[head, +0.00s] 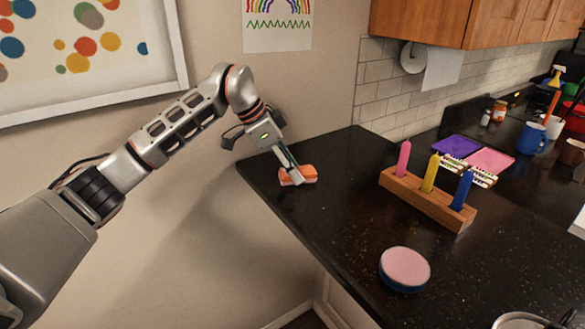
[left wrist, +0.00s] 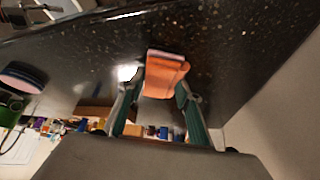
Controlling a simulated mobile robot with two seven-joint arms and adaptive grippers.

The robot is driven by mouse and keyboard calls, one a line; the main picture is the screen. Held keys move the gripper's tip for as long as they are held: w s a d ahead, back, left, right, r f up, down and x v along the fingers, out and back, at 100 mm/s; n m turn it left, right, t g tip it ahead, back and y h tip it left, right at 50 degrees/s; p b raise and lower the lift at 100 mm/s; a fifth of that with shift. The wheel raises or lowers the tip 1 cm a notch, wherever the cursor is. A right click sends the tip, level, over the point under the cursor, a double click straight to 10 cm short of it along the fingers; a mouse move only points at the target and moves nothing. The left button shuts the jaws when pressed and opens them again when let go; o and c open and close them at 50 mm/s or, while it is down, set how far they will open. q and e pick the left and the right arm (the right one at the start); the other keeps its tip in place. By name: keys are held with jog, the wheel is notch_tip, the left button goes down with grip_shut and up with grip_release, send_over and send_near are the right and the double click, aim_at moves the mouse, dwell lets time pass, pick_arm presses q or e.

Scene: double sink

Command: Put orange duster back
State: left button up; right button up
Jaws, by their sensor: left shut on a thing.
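The orange duster (head: 298,175) is at the far left corner of the dark speckled counter (head: 340,215). My left gripper (head: 292,172) reaches down to it from the left and is shut on it. In the left wrist view the duster (left wrist: 165,75) sits between the two fingers of the left gripper (left wrist: 163,92), close to the counter surface. I cannot tell whether the duster touches the counter. My right gripper is not in view.
A wooden rack (head: 425,198) with pink, yellow and blue pieces stands right of the duster. A round pink-topped item (head: 405,267) lies nearer the front. Purple and pink pads (head: 490,160), a blue mug (head: 532,138) and bottles are farther back. The counter between duster and rack is clear.

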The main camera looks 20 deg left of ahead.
pick_arm(q)
jog(key=o, duration=0.9)
jog(key=shift+f, duration=0.1)
jog(key=shift+o, duration=0.4)
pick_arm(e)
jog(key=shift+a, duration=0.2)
pick_arm(q)
jog(key=shift+r, duration=0.2)
jog(key=shift+a+r, duration=0.2)
jog(key=shift+r, duration=0.1)
jog(key=b+v, duration=0.1)
jog(key=v, duration=1)
jog(key=shift+b, duration=0.35)
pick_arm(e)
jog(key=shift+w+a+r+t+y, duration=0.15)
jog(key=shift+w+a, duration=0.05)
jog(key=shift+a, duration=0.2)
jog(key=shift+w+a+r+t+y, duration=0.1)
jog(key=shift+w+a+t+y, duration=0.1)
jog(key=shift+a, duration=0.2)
